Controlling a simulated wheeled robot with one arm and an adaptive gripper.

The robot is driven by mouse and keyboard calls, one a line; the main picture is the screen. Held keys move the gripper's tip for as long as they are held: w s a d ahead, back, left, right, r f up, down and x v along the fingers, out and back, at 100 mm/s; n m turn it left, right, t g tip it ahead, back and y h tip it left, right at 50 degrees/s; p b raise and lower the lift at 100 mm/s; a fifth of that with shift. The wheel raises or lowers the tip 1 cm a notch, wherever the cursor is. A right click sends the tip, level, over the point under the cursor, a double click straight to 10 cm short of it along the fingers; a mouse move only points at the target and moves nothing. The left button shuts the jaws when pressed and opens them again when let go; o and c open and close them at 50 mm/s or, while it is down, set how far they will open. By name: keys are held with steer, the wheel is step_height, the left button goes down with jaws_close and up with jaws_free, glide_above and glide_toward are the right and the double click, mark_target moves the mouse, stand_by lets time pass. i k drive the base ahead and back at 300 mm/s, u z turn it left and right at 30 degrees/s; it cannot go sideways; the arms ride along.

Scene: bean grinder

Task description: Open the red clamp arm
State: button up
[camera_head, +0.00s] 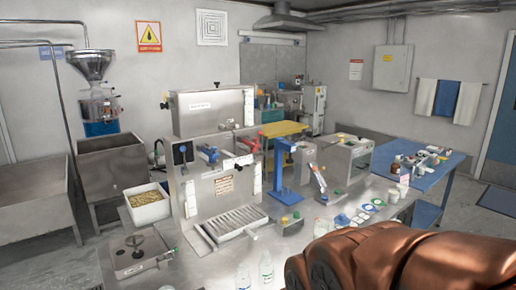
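A steel machine (212,113) stands on the bench left of centre. A red lever-like part (250,144) sticks out at the right of its front. A smaller red and blue part (209,154) sits on the middle of its front. Another red piece (318,175) is on a slanted device right of the blue press (285,170). I cannot tell which of these is the red clamp arm, or whether it is open or closed. My copper-brown arm fills the lower right corner, in front of the bench. My gripper is not in view.
On the bench are a white bin of beans (150,205), a ribbed steel tray (232,222), a low steel box (138,253) and clear bottles (266,270). A blue table (435,172) with small items stands at the right. Steel sinks (105,165) are at the left.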

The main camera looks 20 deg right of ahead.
mark_target(255, 144)
steer(key=u, duration=0.05)
steer(key=k, duration=0.5)
steer(key=z, duration=0.85)
steer(key=i, duration=1.45)
steer(key=u, duration=1)
steer(key=i, duration=0.45)
steer(key=u, duration=0.45)
